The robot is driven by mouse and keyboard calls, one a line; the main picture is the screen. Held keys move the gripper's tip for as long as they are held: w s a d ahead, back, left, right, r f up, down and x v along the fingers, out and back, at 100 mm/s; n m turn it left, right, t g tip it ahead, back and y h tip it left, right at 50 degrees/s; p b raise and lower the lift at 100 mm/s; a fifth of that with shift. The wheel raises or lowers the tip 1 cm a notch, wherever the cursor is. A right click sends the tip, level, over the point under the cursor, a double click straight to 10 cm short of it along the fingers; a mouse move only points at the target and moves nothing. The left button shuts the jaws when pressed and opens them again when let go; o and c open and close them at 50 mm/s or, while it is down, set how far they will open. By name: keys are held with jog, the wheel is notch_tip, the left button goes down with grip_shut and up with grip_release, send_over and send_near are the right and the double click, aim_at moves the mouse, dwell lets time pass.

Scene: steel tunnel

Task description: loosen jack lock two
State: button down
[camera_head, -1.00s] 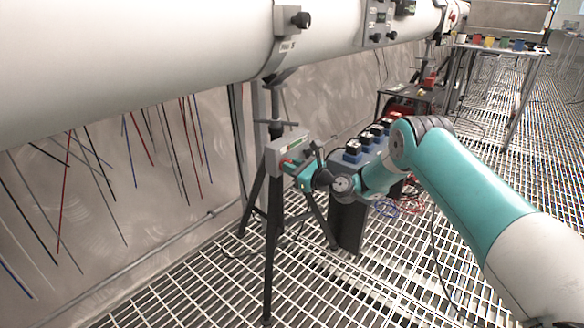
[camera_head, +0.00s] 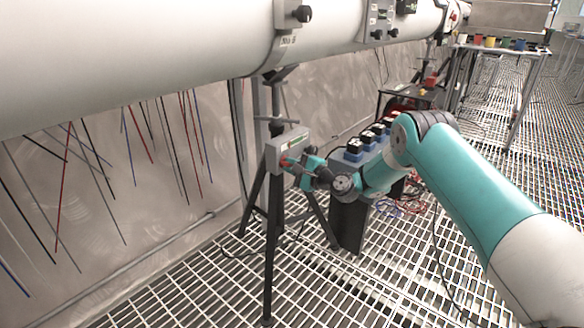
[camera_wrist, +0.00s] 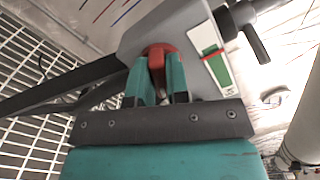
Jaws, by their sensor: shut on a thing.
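A jack stand (camera_head: 272,225) with dark tripod legs stands under the white pipe. Its grey head (camera_head: 287,146) carries a green and white label, seen in the wrist view (camera_wrist: 209,52). A red lock lever (camera_wrist: 158,52) sits on the head's face. My gripper (camera_wrist: 157,78) is shut on the red lever, its teal fingers on either side of it. In the head view my gripper (camera_head: 299,168) meets the head from the right, and only a little red shows there. No number can be read on the jack.
The large white pipe (camera_head: 130,55) runs overhead. A dark cabinet (camera_head: 350,215) with blue-and-black blocks stands just right of the jack. A dark T-handle (camera_wrist: 250,22) sticks out beside the jack head. The grating floor (camera_head: 345,290) is open in front.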

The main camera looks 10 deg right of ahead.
jog(key=shift+f+n+b, duration=0.1)
jog(key=shift+n+b, duration=0.45)
jog(key=shift+n, duration=1.65)
jog(key=shift+d, duration=0.1)
jog(key=c, duration=1.1)
grip_release()
jog(key=b+v, duration=1)
jog(key=v, duration=0.7)
jog(key=shift+s, duration=0.15)
jog(key=shift+d, duration=0.1)
